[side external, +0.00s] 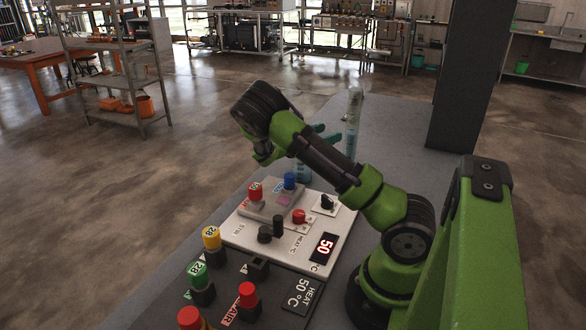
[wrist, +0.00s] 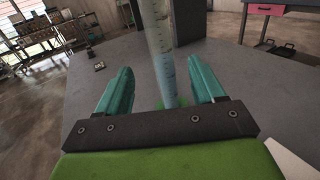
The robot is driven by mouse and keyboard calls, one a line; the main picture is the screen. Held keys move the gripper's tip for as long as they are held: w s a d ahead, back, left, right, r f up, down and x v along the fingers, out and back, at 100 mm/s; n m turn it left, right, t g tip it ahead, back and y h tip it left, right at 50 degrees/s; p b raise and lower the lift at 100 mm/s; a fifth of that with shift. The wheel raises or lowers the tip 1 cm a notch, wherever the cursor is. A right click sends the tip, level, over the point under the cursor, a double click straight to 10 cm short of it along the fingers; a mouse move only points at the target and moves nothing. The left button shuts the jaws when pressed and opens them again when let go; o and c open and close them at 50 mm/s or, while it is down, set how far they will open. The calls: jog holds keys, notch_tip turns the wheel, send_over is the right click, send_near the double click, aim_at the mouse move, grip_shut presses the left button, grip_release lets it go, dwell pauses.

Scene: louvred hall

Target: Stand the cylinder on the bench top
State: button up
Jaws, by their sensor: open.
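The cylinder (side external: 353,125) is tall, clear and graduated, with bluish liquid in its lower part. It looks upright on the grey bench top (side external: 393,125), beyond my gripper in the side view. My gripper (side external: 328,135) is open, its teal fingers pointing toward the cylinder. In the wrist view the cylinder (wrist: 163,50) shows in the gap between the two fingers (wrist: 160,88), ahead of them and not gripped. Its top is cut off there, and its foot is partly hidden by my gripper's dark crossbar.
A white control panel (side external: 240,235) with knobs and a red "50" display lies on the near bench. A small bluish vessel (side external: 303,172) stands behind it, partly hidden by my arm. A dark pillar (side external: 470,80) rises at the bench's right side.

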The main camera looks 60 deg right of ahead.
jog(key=a+m+t+y, duration=0.7)
jog(key=a+m+y, duration=0.3)
jog(key=a, duration=0.8)
jog(key=s+a+r+m+t+y, duration=0.2)
jog(key=a+r+m+t+y, duration=0.1)
jog(key=a, duration=0.7)
jog(key=s+a+r+m+t+y, duration=0.2)
jog(key=a+r+t, duration=0.4)
jog(key=a, duration=0.5)
jog(key=r+m+y, duration=0.1)
jog(key=y, duration=0.1)
jog(key=shift+a+r+y, duration=0.25)
jog(key=shift+r+y, duration=0.05)
